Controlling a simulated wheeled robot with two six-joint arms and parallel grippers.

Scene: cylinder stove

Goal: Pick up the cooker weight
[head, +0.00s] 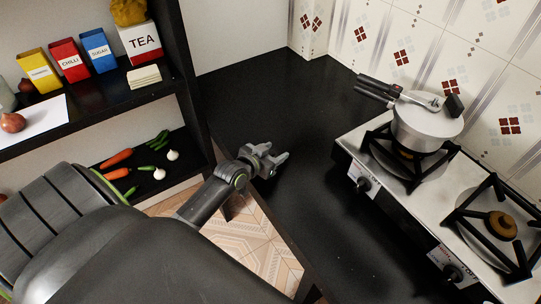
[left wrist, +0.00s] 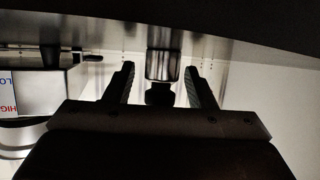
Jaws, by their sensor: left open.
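My left gripper (head: 273,158) reaches over the black counter, left of the stove, with its jaws apart and empty. In the left wrist view, its two fingers (left wrist: 158,72) stand on either side of a small shiny cylinder with a dark knob, which looks like the cooker weight (left wrist: 162,65). That view appears upside down, with the counter at the top. I cannot tell whether the fingers touch the weight. In the head view I cannot make out the weight; the gripper may hide it. My right gripper is not seen.
A pressure cooker (head: 425,120) with dark handles sits on the far burner of the stove (head: 385,198). The near burner (head: 500,226) is empty. A dark shelf (head: 95,98) with boxes and vegetables stands at the left. The counter (head: 318,232) around the gripper looks clear.

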